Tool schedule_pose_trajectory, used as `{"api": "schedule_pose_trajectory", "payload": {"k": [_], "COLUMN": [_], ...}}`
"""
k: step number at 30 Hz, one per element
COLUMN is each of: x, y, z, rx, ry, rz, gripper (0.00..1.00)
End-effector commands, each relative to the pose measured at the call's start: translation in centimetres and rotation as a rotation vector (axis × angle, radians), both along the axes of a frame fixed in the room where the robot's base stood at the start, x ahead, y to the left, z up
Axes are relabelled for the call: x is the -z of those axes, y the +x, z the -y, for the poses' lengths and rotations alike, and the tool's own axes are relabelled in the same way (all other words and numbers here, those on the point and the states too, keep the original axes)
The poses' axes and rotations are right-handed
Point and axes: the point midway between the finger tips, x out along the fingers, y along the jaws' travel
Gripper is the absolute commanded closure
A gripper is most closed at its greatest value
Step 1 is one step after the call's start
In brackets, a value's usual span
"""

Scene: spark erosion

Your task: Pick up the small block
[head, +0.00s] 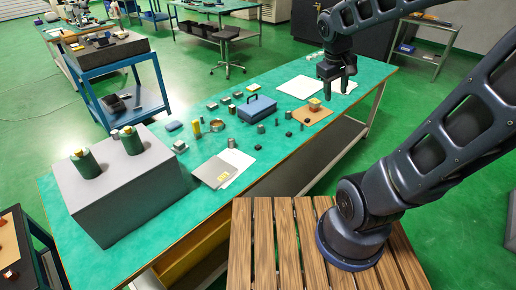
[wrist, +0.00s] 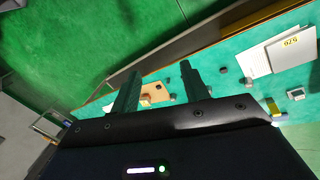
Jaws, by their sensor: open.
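Several small blocks lie on the green table (head: 225,185), and I cannot tell which one the task means. A small dark block (head: 288,134) lies near the table's front edge, left of a brown board. Another small dark block (head: 261,129) lies left of it. My gripper (head: 338,90) hangs above the right part of the table, apart from the objects, right of the brown board (head: 318,119). In the wrist view, my gripper (wrist: 157,78) has its two fingers spread with nothing held between them. The brown board (wrist: 156,98) shows beyond the fingers.
A yellowish block (head: 314,104) sits on the board. A blue case (head: 258,108), a grey folder (head: 214,172) and a white sheet (head: 300,87) lie on the table. A large grey box (head: 120,190) with green cylinders stands at the left end. The wooden slatted platform (head: 262,250) adjoins the front.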

Motion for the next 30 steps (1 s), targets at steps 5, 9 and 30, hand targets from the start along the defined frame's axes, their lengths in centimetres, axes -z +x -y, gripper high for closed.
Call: {"api": "schedule_pose_trajectory", "payload": {"k": [5,9,30], "x": [2.0,3.6,14.5], "y": [2.6,4.5,11.5], "z": [-1.9,-3.5,-15.3], "rx": [-0.133,-0.237,-0.783], "ry": [-0.108,-0.195,-0.655], "rz": [-0.09,-0.151,-0.395], "gripper": [0.55,0.55,0.55]}}
